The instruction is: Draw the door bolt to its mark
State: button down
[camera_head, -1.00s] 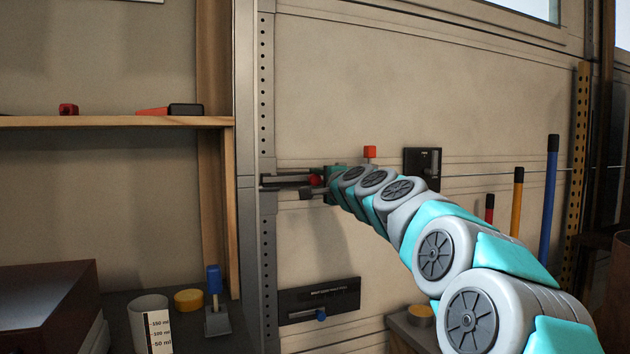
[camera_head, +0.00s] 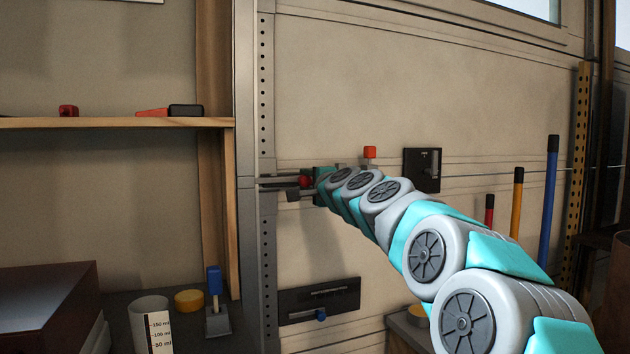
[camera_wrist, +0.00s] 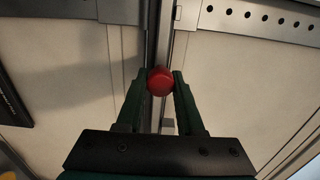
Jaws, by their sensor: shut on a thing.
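The door bolt's round red knob (camera_head: 306,182) sits at the left edge of the pale door panel, by the perforated upright. In the wrist view the red knob (camera_wrist: 160,82) is between the two dark green fingers of my gripper (camera_wrist: 160,88), which is shut on it. In the head view my gripper (camera_head: 308,184) reaches the knob from the right, and my arm hides part of the bolt's track. The bolt's grey bar (camera_wrist: 180,50) runs past the knob in the wrist view.
A dark plate with a latch (camera_head: 422,170) is on the door right of the knob. A lower plate has a blue knob (camera_head: 321,314). A wooden shelf (camera_head: 100,122) juts out at left. A measuring cup (camera_head: 149,318) stands on the bench.

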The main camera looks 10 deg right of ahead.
jog(key=shift+s+a, duration=0.1)
jog(key=shift+a, duration=0.85)
jog(key=shift+s+a, duration=0.1)
jog(key=shift+a, duration=0.2)
jog(key=shift+c, duration=2.3)
grip_release()
jog(key=shift+s+d, duration=0.1)
